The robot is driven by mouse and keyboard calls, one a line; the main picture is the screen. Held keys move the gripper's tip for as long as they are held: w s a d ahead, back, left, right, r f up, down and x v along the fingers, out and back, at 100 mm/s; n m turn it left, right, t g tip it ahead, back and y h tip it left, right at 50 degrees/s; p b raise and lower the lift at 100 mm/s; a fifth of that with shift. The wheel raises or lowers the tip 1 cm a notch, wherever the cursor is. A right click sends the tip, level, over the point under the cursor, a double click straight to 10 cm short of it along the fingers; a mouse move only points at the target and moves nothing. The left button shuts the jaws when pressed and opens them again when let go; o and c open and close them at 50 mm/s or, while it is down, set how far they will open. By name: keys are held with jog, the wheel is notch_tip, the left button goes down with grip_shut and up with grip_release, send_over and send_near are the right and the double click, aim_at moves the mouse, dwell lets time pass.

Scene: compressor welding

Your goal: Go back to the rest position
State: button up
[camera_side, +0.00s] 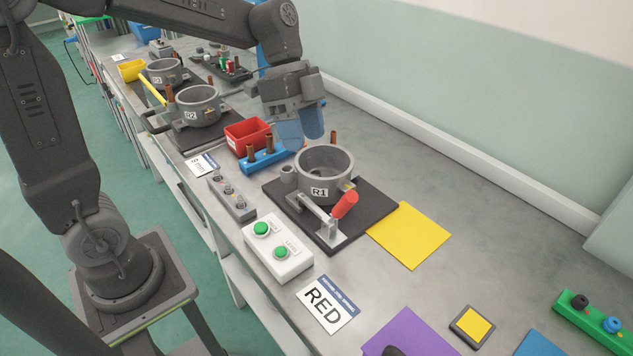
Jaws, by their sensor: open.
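My gripper (306,127) has blue fingers and points down over the bench, just behind and left of the grey ring fixture marked R1 (325,175). It is apart from the fixture. The fingers overlap in this view, and I see nothing held between them. A blue block (267,160) with copper-coloured tubes standing in it lies below and left of my gripper. The R1 fixture sits on a dark plate (373,206) with a red-handled clamp (345,204) at its front.
A red bin (247,137) and a second ring fixture marked R2 (198,106) stand farther left. A white box with green buttons (277,249), a RED card (327,304) and a yellow sheet (409,236) lie nearer. The wall (480,90) runs along the bench's back.

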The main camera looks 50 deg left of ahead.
jog(key=s+a+n+t+y, duration=0.3)
jog(key=s+n+t+y, duration=0.2)
jog(key=s+n, duration=0.8)
jog(key=shift+r+n+t, duration=0.3)
jog(key=shift+r+t, duration=0.1)
jog(key=shift+t, duration=0.2)
